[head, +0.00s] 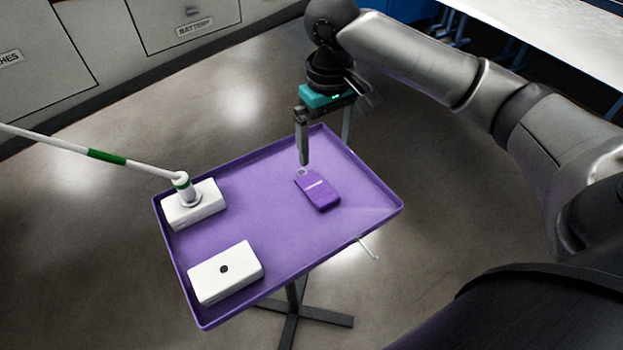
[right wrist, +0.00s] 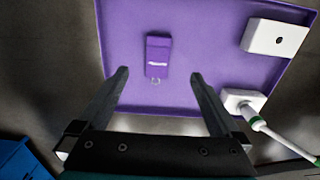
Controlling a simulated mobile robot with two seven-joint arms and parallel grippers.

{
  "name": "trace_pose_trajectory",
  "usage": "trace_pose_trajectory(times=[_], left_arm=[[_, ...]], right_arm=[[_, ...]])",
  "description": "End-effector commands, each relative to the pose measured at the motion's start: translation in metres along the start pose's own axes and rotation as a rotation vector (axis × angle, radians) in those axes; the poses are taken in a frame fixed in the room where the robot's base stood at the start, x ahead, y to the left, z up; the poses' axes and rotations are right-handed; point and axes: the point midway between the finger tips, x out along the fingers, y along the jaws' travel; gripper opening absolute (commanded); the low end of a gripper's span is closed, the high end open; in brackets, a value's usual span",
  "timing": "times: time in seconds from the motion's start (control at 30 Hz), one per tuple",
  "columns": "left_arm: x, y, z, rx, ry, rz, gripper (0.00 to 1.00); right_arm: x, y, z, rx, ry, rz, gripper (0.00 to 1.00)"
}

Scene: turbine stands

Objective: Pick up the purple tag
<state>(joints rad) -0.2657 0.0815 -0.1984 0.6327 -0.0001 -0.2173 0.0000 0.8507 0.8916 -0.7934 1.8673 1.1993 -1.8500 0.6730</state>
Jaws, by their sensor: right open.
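The purple tag (head: 318,191) lies flat on the purple tray (head: 270,245), towards its right side, with a small ring at its far end. In the right wrist view the tag (right wrist: 158,55) lies ahead of the fingertips, roughly between their lines, with its ring towards me. My right gripper (head: 324,153) is over the tray's far edge, beyond the tag. In the right wrist view my right gripper (right wrist: 158,74) is open and empty, with a wide gap between its fingers. It is apart from the tag. My left gripper is not in view.
A white block (head: 193,212) with a white and green rod (head: 106,156) standing in it is at the tray's left. A second white block (head: 225,276) with a dark hole is at the near left. The tray has a raised rim and stands on a dark pedestal (head: 292,310). The tray's middle is clear.

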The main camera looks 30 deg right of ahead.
Motion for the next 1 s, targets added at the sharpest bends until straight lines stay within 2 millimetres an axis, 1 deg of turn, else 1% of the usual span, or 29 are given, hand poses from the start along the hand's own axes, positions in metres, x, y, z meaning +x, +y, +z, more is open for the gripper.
trace_pose_trajectory(times=[0.17, 0.2, 0.33, 0.4, 0.5, 0.67, 0.8, 0.9, 1.0], left_arm=[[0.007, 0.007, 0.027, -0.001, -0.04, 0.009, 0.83], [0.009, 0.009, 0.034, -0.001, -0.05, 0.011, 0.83], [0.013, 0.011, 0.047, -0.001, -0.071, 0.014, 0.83], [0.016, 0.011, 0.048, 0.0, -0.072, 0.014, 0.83], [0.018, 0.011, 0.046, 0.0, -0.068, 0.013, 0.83], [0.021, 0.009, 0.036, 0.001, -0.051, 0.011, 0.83], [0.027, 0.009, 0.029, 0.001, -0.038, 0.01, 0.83], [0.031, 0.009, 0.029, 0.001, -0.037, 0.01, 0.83], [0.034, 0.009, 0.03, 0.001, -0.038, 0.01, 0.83]], right_arm=[[0.034, 0.0, 0.002, 0.001, -0.006, 0.001, 1.0], [0.043, 0.0, 0.002, 0.001, -0.006, 0.001, 1.0], [0.071, 0.0, 0.001, 0.0, -0.004, 0.0, 1.0], [0.082, 0.0, 0.001, 0.0, -0.004, 0.0, 1.0], [0.093, 0.001, 0.001, 0.001, -0.002, 0.001, 1.0], [0.101, 0.001, 0.002, -0.001, -0.002, 0.0, 1.0], [0.121, 0.003, 0.005, -0.001, -0.003, 0.001, 1.0], [0.136, 0.004, 0.007, -0.001, -0.003, 0.001, 1.0], [0.146, 0.003, 0.007, -0.002, -0.001, 0.001, 1.0]])
